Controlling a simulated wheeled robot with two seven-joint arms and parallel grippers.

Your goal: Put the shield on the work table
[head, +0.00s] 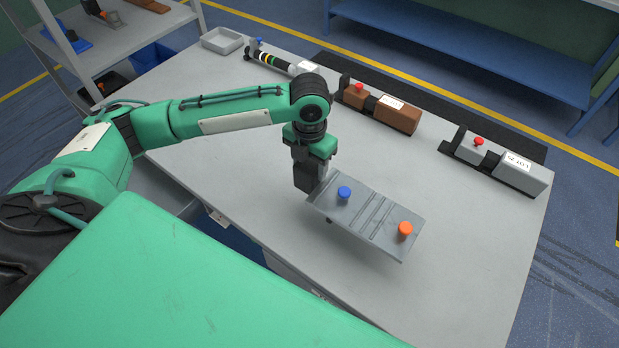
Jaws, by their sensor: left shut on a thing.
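The shield, a grey plate (375,218) with ridges, a blue knob and an orange knob, is held over the work table (469,240). My left gripper (318,190) points down at the plate's left end and is shut on it. The gripper's fingertips are partly hidden by the plate and the wrist. The plate looks a little tilted, and I cannot tell exactly how far it is above the table top. My right gripper is not in view.
Along the table's far edge stand a brown block on a black holder (382,107), a grey labelled block on a holder (497,162), a dark striped tool (273,60) and a small grey tray (222,40). A shelf (115,40) stands at upper left. The table's right front is clear.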

